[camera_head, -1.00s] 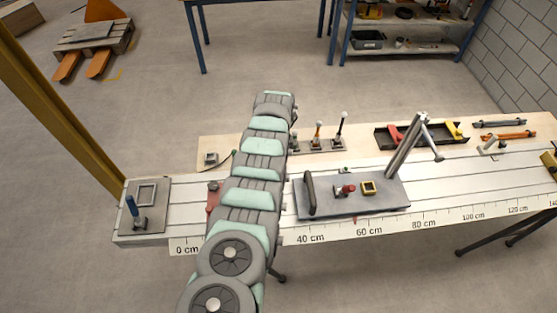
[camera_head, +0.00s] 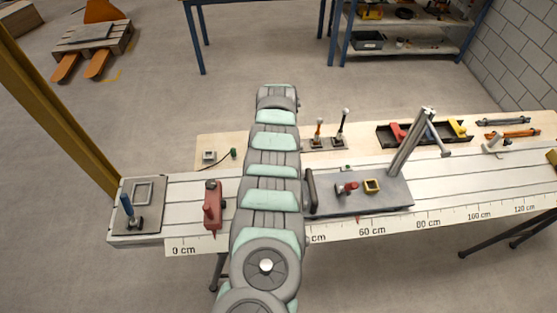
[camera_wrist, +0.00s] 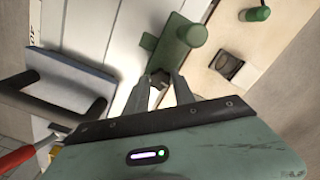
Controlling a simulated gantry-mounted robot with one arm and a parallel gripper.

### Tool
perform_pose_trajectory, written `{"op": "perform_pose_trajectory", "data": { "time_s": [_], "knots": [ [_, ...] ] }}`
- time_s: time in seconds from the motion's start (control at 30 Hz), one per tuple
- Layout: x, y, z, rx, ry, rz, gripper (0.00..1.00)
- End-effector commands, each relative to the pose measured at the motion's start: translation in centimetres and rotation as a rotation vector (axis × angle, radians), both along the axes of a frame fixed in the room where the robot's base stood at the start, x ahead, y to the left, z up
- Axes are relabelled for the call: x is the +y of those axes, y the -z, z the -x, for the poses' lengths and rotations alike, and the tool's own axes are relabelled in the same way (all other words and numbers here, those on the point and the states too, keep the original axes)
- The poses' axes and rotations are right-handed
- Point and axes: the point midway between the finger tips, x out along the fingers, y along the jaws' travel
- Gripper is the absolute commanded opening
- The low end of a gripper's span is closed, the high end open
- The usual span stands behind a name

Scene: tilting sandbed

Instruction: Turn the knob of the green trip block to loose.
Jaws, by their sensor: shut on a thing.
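The green trip block (camera_wrist: 178,44) shows in the wrist view, lying on the pale slatted bed near the wooden board. A round green post (camera_wrist: 192,33) rises from its far part. My gripper (camera_wrist: 161,80) is over the near end of the block. I cannot read the knob's setting. In the head view my arm hides the block and the gripper.
A grey plate (camera_head: 350,204) with a black handle (camera_head: 311,191), red knob and slanted metal post stands right of my arm. A red block (camera_head: 213,208) stands left of it.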

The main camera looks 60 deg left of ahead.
Motion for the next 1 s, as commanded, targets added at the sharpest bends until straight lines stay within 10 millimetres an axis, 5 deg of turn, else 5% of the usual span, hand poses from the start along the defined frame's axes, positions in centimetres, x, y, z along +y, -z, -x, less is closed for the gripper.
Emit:
{"op": "perform_pose_trajectory", "data": {
  "time_s": [0.8, 0.83, 1.0],
  "knots": [
    [-0.03, 0.0, -0.01, 0.0, -0.12, 0.0, 0.0],
    [-0.03, 0.0, -0.01, 0.0, -0.12, 0.0, 0.32],
    [-0.02, 0.01, -0.01, 0.0, -0.12, 0.0, 0.46]
  ]
}}
